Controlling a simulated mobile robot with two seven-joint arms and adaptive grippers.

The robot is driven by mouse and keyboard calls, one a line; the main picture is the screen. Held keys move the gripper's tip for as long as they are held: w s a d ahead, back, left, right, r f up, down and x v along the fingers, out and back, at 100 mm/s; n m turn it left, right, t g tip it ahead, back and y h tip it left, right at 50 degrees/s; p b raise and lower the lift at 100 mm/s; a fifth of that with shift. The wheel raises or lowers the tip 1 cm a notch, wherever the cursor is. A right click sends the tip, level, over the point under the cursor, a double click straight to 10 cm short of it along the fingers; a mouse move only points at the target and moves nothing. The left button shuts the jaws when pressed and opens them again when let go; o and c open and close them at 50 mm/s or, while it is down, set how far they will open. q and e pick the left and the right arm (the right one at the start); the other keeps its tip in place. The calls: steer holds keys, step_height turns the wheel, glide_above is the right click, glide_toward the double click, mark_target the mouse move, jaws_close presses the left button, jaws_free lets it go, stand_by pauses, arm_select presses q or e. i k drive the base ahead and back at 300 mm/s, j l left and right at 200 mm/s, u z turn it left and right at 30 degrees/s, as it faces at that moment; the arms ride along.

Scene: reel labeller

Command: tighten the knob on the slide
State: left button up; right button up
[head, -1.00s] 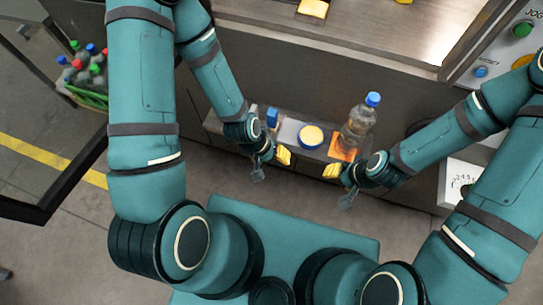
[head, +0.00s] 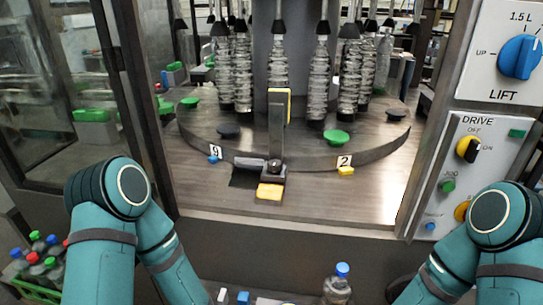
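The slide (head: 277,135) is a grey upright bracket with a yellow pad near its top. It stands at the front edge of the round machine table, in the middle of the head view. A small dark round part that looks like the knob (head: 275,166) is at the foot of the bracket, above a yellow block (head: 269,191). I cannot tell whether the knob is tight. Both my arms run down out of the bottom of the picture, left and right of the slide. Both grippers are out of view, and nothing of mine touches the slide.
Clear bottles (head: 320,78) hang around the round table (head: 380,140), which carries number plates and green and black discs. A control panel (head: 470,175) with a blue lift dial (head: 520,57) is at right. A crate of bottles (head: 40,265) is at lower left. A blue-capped bottle (head: 337,290) stands below.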

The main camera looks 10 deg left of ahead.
mark_target(275, 165)
steer(key=k+l+z, duration=0.15)
steer(key=l, duration=0.25)
steer(key=k+l+z, duration=0.2)
steer(key=l, duration=0.25)
steer(key=l+z, duration=0.15)
steer(key=l, duration=0.25)
steer(key=i+j, duration=0.15)
steer(key=j, duration=0.15)
steer(key=i+j, duration=0.1)
steer(key=j, duration=0.15)
